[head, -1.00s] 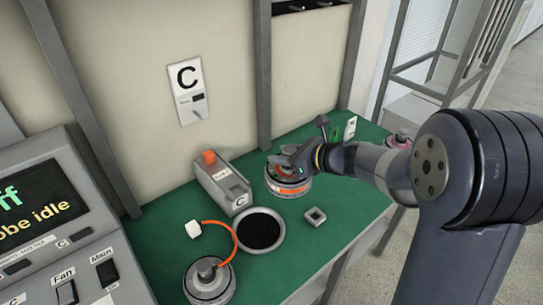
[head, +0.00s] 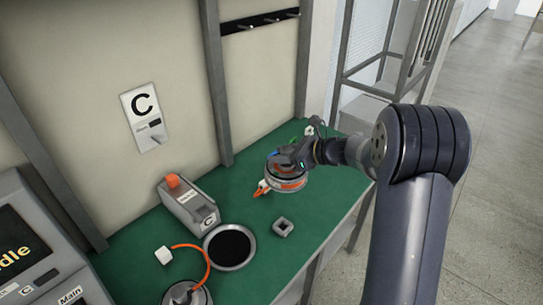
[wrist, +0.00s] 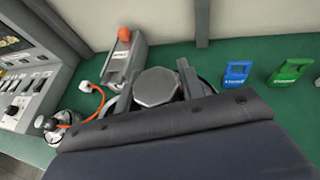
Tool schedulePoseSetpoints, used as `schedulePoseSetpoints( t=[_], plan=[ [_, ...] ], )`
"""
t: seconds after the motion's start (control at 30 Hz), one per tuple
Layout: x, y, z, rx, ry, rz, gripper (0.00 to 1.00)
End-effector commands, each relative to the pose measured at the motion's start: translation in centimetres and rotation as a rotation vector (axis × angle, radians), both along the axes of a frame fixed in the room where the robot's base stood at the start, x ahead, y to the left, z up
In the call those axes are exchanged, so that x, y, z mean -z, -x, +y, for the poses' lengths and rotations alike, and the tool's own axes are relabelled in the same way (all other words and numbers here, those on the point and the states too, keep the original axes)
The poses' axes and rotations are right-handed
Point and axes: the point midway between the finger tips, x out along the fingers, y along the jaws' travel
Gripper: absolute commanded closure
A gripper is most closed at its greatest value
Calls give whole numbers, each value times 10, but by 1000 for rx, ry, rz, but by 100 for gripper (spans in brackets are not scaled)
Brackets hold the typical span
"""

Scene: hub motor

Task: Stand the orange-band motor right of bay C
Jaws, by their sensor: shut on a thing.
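The orange-band motor (head: 290,184) is a round grey can with an orange band, upright at the right part of the green bench. My gripper (head: 286,158) is shut on its top from above. Bay C appears as a dark round recess with a grey rim (head: 207,246), left of and nearer than the motor. The grey C box (head: 190,205) with an orange knob stands beside it.
A small square grey block (head: 283,227) lies in front of the motor. A second motor (head: 187,294) with an orange lead and white plug (head: 163,256) stands at lower left. Blue (wrist: 237,75) and green (wrist: 290,72) tags stand at the right in the wrist view.

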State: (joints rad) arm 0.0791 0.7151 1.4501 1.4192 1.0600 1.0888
Motion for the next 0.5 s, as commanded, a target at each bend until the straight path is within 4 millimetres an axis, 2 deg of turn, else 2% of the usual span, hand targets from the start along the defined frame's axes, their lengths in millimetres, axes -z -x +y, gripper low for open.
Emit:
schedulePoseSetpoints(
  t=[0.03,0.5],
  plan=[
    [-4,-5,-5,2,-2,-4,100],
    [-5,-41,-51,2,-3,-5,100]
  ],
)
